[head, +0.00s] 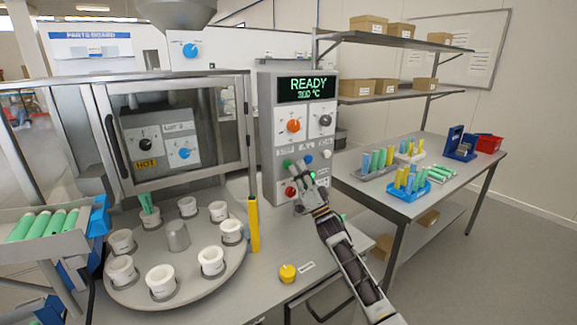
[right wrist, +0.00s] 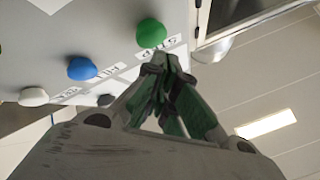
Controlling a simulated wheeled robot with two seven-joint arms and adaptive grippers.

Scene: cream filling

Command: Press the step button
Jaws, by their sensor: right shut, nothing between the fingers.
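The control panel (head: 265,140) stands in the middle of the head view, with its display reading READY. The step button is a green dome (head: 287,163) at the left of a row of buttons. In the right wrist view the green step button (right wrist: 151,33) sits above a STEP label. My right gripper (head: 302,168) is shut and empty, reaching up from below in front of the panel. In the right wrist view its fingertips (right wrist: 160,62) lie just below the STEP label. I cannot tell whether they touch the panel. My left gripper is out of view.
A blue button (right wrist: 81,68) and a white button (right wrist: 33,97) are beside the step button. A red button (head: 291,191) is lower on the panel. A round turntable (head: 190,262) with several white cups stands at the left. A parts table (head: 400,205) is at the right.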

